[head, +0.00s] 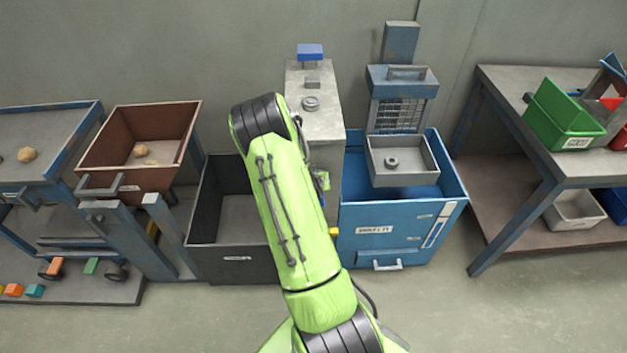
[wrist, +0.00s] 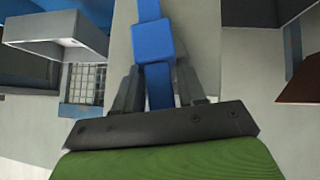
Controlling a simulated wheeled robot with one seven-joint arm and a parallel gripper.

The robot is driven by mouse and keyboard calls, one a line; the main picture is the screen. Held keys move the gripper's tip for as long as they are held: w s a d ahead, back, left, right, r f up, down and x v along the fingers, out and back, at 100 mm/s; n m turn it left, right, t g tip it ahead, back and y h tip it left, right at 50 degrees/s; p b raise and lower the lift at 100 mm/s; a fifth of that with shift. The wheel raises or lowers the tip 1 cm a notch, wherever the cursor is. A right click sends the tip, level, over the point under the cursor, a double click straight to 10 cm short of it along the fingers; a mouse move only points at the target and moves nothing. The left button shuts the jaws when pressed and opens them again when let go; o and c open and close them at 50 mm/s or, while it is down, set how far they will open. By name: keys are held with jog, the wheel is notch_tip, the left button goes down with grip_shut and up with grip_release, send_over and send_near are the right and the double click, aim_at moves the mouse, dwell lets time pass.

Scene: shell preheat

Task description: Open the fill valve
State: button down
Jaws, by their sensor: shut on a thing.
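In the wrist view a blue valve handle (wrist: 152,43) with a square hub and a straight bar stands against a pale grey surface. My gripper (wrist: 160,82) is shut on the lower part of the blue bar, with one dark grey finger on each side. In the head view my green arm reaches to the front of the grey cabinet (head: 325,128).
A blue bin (head: 400,240) with a grey tray (head: 401,180) above it stands right of the cabinet. A dark open bin (head: 215,250) and a brown bin (head: 138,180) with lumps inside are left. A workbench (head: 500,85) stands far right. The front floor is clear.

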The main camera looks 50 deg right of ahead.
jog(key=shift+s+d+m+t+y, duration=0.2)
jog(key=shift+s+m+t+y, duration=0.1)
jog(key=shift+m+t+y, duration=0.3)
dwell(0.3)
jog(key=c, duration=0.9)
grip_release()
